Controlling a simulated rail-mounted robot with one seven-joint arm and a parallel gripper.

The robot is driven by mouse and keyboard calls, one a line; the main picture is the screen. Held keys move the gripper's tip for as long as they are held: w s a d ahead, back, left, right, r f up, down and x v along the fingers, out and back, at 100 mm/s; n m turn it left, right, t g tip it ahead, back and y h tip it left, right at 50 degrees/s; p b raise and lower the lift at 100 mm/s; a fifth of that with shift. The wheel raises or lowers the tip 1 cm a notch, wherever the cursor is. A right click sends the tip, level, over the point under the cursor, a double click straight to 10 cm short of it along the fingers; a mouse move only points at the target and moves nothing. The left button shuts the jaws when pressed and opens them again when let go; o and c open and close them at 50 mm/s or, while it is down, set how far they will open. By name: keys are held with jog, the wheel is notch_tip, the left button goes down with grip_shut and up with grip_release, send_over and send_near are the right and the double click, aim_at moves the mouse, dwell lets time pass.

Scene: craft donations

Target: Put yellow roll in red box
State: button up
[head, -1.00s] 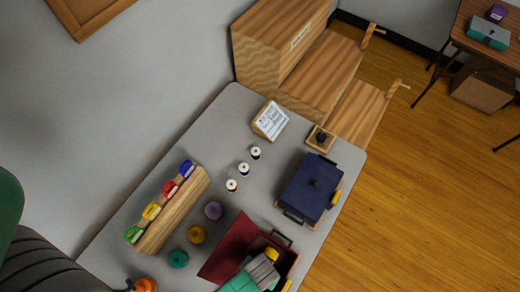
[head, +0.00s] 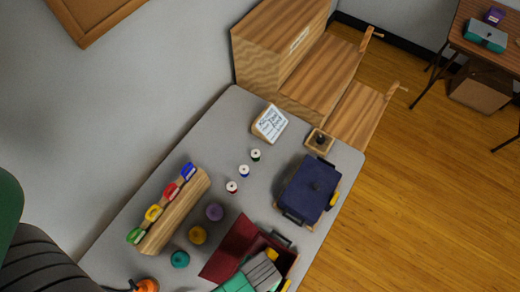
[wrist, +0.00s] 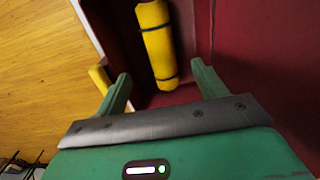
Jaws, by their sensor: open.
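The yellow roll (wrist: 157,45), with dark bands near its ends, lies inside the red box (wrist: 185,20) in the wrist view. In the head view, a yellow bit of the roll (head: 272,254) shows in the red box (head: 232,248), whose lid is open. My gripper (wrist: 160,74) is open, with its green fingers spread to either side of the roll's near end. The fingers do not appear to touch the roll. In the head view, my gripper (head: 243,284) is over the box and hides part of its inside.
A closed blue box (head: 305,188) stands to the upper right. A wooden rack (head: 180,215) holds coloured items. A sign (head: 269,124) stands at the back.

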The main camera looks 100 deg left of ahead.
notch_tip(320, 180, up, 3)
dwell(0.5)
jog(key=w+a+r+m+t+y, duration=0.2)
jog(key=w+a+r+t, duration=0.1)
jog(key=w+a+r, duration=0.45)
jog(key=w+a+r+m+t+y, duration=0.2)
jog(key=w+a+r+t, duration=0.25)
jog(key=w+r, duration=0.5)
jog(key=w+d+r+m+t+y, duration=0.1)
jog(key=w+r+t, duration=0.1)
jog(key=w+r, duration=0.45)
jog(key=w+r+m+t, duration=0.1)
jog(key=w+r+t, duration=0.25)
jog(key=r, duration=0.65)
jog(key=w+d+r+m+t+h, duration=0.15)
jog(key=d+r+t, duration=0.3)
jog(key=r, duration=0.85)
jog(key=w+d+r+m+t+h, duration=0.1)
jog(key=d+r+m+t, duration=0.35)
jog(key=r, duration=0.95)
jog(key=s+d+r+t+h, duration=0.1)
jog(key=s+d+r, duration=0.1)
jog(key=r, duration=0.4)
jog(key=s+d+r+t+h, duration=0.1)
jog(key=s+d+r+t, duration=0.1)
jog(key=d+r, duration=0.3)
jog(key=shift+s+d+r, duration=0.25)
jog(key=shift+s+r, duration=0.1)
jog(key=shift+s, duration=0.25)
